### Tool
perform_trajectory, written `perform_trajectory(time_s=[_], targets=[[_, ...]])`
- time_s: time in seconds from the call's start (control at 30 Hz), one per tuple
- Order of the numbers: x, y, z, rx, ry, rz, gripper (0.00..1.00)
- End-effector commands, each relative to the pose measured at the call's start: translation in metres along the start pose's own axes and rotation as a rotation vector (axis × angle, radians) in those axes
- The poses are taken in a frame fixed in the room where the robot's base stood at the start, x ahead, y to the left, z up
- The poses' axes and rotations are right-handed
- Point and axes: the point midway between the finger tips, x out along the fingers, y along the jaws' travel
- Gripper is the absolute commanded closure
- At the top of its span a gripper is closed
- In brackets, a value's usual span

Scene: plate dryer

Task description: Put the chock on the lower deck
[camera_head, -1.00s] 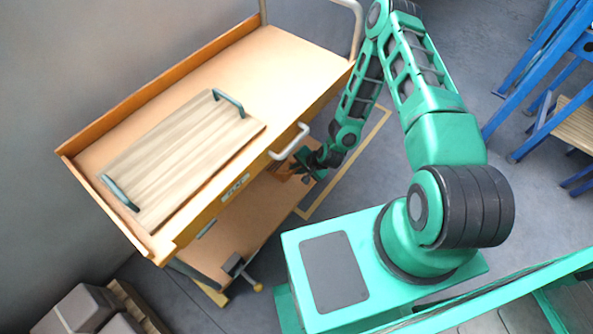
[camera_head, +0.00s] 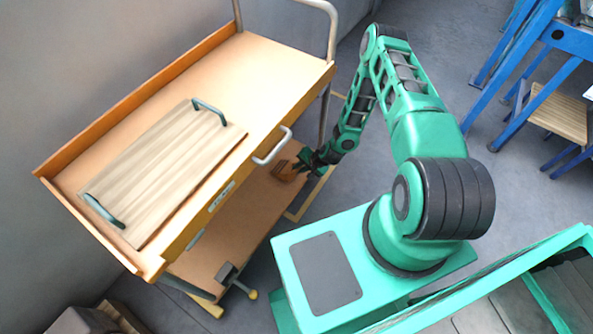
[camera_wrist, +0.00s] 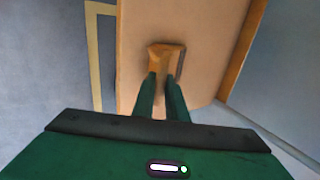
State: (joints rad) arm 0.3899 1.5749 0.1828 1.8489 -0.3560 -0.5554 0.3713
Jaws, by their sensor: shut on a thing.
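The chock (camera_head: 286,172) is a small orange-brown wooden piece, over the right end of the lower deck (camera_head: 240,222) of the cart. In the wrist view, the chock (camera_wrist: 161,56) shows at the fingertips, with the tan lower deck (camera_wrist: 205,30) behind it. My gripper (camera_head: 299,167) is shut on the chock. In the wrist view my gripper (camera_wrist: 162,78) has its two green fingers close together on it. I cannot tell whether the chock touches the deck. Part of the lower deck is hidden under the upper deck.
The upper deck (camera_head: 262,65) carries a wooden board (camera_head: 165,165) with two handles. A pale drawer handle (camera_head: 272,147) sticks out close to my gripper. A dark clamp-like part (camera_head: 228,274) is at the lower deck's near end. Blue racking (camera_head: 520,70) stands at right.

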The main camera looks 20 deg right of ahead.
Motion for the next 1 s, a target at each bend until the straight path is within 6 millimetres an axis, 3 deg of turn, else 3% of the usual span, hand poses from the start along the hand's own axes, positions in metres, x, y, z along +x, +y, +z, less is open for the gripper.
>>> perform_trajectory(time_s=[0.27,0.3,0.37,0.77,1.0], targets=[[0.009,0.005,0.0,0.0,0.001,-0.002,1.0],[0.009,0.005,0.0,0.0,0.001,0.0,0.83],[0.009,0.005,0.0,0.0,0.001,0.0,0.69],[0.002,0.005,-0.001,0.002,0.002,0.0,0.69],[-0.036,0.006,-0.002,0.004,0.003,0.001,0.69]])
